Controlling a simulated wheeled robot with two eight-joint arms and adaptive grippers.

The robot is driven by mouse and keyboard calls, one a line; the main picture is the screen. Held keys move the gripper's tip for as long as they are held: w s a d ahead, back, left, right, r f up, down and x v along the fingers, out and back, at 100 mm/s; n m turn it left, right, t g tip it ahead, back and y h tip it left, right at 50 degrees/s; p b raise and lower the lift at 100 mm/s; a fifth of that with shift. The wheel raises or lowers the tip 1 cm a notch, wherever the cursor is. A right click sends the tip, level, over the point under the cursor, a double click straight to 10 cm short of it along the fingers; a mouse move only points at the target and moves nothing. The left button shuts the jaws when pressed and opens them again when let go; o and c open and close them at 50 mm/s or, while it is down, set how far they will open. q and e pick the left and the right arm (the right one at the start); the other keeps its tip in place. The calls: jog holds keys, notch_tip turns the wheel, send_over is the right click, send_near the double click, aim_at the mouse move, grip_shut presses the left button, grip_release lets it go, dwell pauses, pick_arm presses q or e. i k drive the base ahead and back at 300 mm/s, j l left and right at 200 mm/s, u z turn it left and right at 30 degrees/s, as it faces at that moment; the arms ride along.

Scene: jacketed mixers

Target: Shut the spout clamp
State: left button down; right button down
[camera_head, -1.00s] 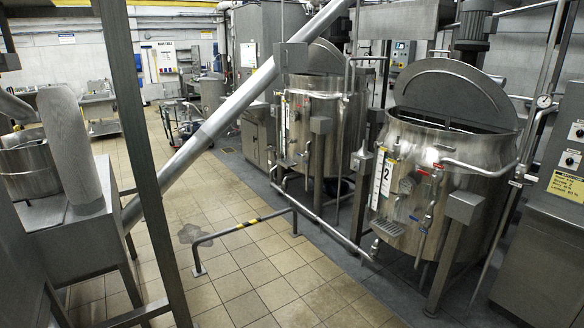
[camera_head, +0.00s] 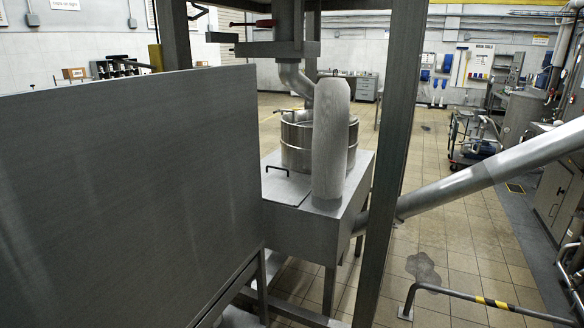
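A grey spout pipe (camera_head: 297,78) hangs under a square metal housing (camera_head: 292,48) at the top centre and curves down towards a steel drum (camera_head: 292,150). A dark bar with a red part (camera_head: 266,22) sticks out to the left of the housing. I cannot tell whether this is the spout clamp, or whether a clamp there is open or shut. A pale rounded upright cylinder (camera_head: 330,140) stands in front of the drum and hides part of it. Neither of my grippers is in view.
A large grey panel (camera_head: 125,200) fills the left foreground. A metal post (camera_head: 400,120) stands right of the spout. A sloping tube (camera_head: 480,185) runs to the right. A low striped rail (camera_head: 470,295) crosses the tiled floor, which is open around the dark stain (camera_head: 425,268).

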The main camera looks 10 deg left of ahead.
aim_at(243, 25)
jog(key=i+l+u, duration=0.95)
jog(key=l, duration=0.3)
